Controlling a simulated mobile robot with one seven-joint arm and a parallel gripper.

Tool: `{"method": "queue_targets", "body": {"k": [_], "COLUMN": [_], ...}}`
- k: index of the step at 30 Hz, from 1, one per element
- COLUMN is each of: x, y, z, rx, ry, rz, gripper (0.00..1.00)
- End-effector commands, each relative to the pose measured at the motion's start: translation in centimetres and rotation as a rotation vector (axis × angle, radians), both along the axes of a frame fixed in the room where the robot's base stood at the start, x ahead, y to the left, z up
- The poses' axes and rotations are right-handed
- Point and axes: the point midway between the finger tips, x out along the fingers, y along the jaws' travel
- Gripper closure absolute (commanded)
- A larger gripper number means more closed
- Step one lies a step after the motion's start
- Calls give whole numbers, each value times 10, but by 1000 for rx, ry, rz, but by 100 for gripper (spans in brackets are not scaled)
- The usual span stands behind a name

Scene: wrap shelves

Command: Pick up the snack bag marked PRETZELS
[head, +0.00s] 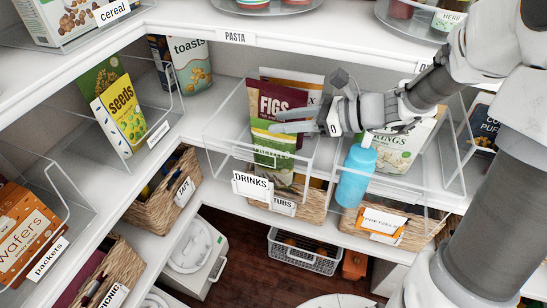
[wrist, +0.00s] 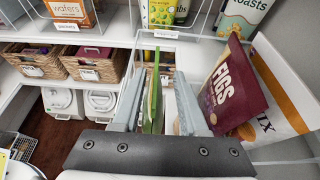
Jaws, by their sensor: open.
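A green bag (head: 272,158) stands upright in the clear bin in front of the FIGS bag (head: 280,103). Its lettering is too small to read. My gripper (head: 280,121) is open over it. In the wrist view the green bag (wrist: 154,100) shows edge-on between the two spread fingers of my gripper (wrist: 157,75), with a gap to the right finger; contact on the left is unclear. An orange-and-white piece (head: 382,219), whose lettering seems to read PRETZELS, sits at the basket under the blue bottle. I cannot tell whether it is a bag or a label.
The FIGS bag (wrist: 222,92) stands close right of my right finger in the wrist view. The clear bin's front wall carries a DRINKS label (head: 252,184). A blue bottle (head: 356,175) stands to its right. A TUBS basket (head: 283,208) sits below.

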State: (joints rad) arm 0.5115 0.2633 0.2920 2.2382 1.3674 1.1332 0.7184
Motion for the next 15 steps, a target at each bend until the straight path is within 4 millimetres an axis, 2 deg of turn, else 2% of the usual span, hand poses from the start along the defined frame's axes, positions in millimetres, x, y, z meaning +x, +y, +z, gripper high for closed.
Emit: {"method": "queue_targets", "body": {"k": [9, 15], "x": [8, 12], "y": [39, 49], "z": [-23, -26], "rx": [-1, -3], "ry": [0, -2], "rz": [4, 2], "gripper": [57, 57]}}
